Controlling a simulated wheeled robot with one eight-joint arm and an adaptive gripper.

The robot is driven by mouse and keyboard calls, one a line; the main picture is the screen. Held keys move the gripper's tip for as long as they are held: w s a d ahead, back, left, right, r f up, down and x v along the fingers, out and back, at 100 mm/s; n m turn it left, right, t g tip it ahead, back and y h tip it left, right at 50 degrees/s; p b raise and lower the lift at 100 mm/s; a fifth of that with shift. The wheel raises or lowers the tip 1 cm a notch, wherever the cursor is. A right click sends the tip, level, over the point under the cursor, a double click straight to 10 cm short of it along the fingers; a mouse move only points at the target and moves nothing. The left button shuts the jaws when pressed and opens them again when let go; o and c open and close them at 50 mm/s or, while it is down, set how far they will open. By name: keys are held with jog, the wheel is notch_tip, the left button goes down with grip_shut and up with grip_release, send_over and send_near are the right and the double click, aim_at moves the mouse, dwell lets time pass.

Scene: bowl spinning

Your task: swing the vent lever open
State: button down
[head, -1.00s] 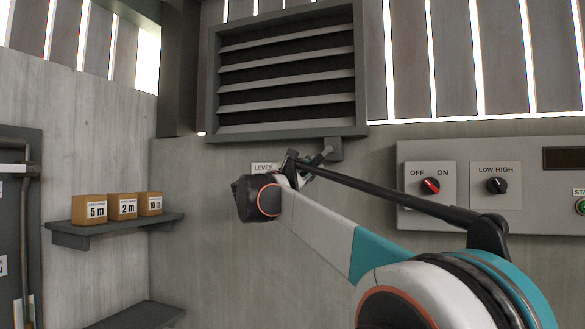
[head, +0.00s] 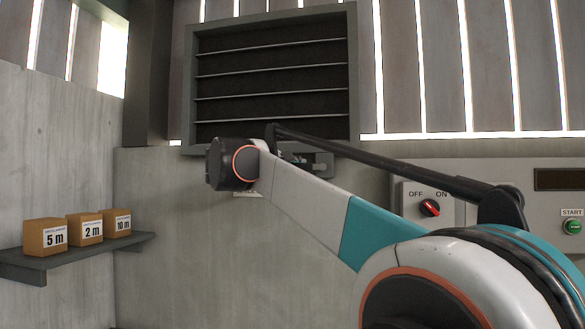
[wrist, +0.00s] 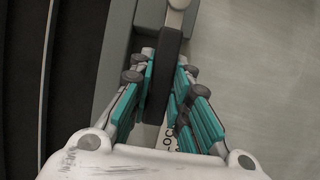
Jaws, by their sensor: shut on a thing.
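The vent (head: 275,75) is a dark grey framed panel on the back wall. Its slats show as thin, nearly edge-on lines with dark gaps between them. The vent lever's pivot bracket (head: 323,164) sits at the vent's lower right edge; the lever itself is mostly hidden behind my arm. In the wrist view the lever (wrist: 170,46) is a dark bar with a pale round end at the top, running between the fingers. My gripper (wrist: 163,64) is shut on it, with teal-sided fingers on both sides. In the head view the gripper is largely hidden behind my wrist.
A shelf (head: 75,258) with three labelled boxes (head: 84,229) is at left. A partly covered label lies under the fingers in the wrist view.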

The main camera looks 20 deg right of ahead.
jog(key=shift+r, duration=0.15)
dwell(0.4)
jog(key=c, duration=1.5)
grip_release()
jog(key=shift+v, duration=3.75)
